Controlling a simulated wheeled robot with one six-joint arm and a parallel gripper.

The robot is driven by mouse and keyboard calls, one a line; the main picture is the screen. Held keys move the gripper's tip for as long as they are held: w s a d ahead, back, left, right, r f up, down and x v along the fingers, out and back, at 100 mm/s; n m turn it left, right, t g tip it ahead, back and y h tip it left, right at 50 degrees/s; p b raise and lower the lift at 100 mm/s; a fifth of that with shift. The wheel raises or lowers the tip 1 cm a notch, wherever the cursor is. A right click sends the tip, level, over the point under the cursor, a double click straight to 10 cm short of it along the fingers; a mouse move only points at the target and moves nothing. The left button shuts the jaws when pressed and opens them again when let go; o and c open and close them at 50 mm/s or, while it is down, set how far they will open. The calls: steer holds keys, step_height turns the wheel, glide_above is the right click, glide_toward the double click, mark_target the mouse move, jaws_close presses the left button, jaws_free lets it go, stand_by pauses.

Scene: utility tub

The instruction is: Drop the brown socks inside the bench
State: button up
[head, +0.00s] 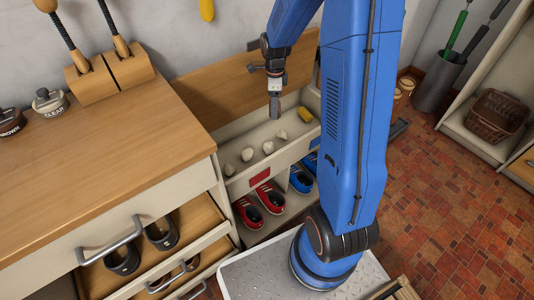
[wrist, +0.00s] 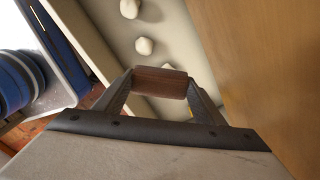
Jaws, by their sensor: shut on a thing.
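My gripper (head: 274,112) points down over the open top of the bench (head: 270,168). In the wrist view, its two fingers (wrist: 160,88) are shut on the brown socks (wrist: 161,78), a small dark brown roll held crosswise between the tips. In the head view the socks cannot be made out at the gripper. The bench's wooden lid (head: 235,80) is raised against the wall. Inside its pale compartment lie several off-white rolls (head: 247,154) and a yellow one (head: 305,114). In the wrist view, off-white rolls (wrist: 144,46) show beyond the held socks.
Red shoes (head: 270,198) and blue shoes (head: 300,178) stand in cubbies below the compartment. A wooden-topped cabinet (head: 100,160) with a pulled-out drawer of dark shoes (head: 162,234) is at left. A shelf with a brown basket (head: 497,116) is at right. Tiled floor (head: 450,210) is clear at right.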

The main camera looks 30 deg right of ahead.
steer(key=shift+f, duration=2.55)
steer(key=o, duration=1.1)
steer(key=shift+o, duration=0.2)
steer(key=shift+r, duration=0.1)
step_height(320, 180, up, 17)
steer(key=shift+r, duration=0.1)
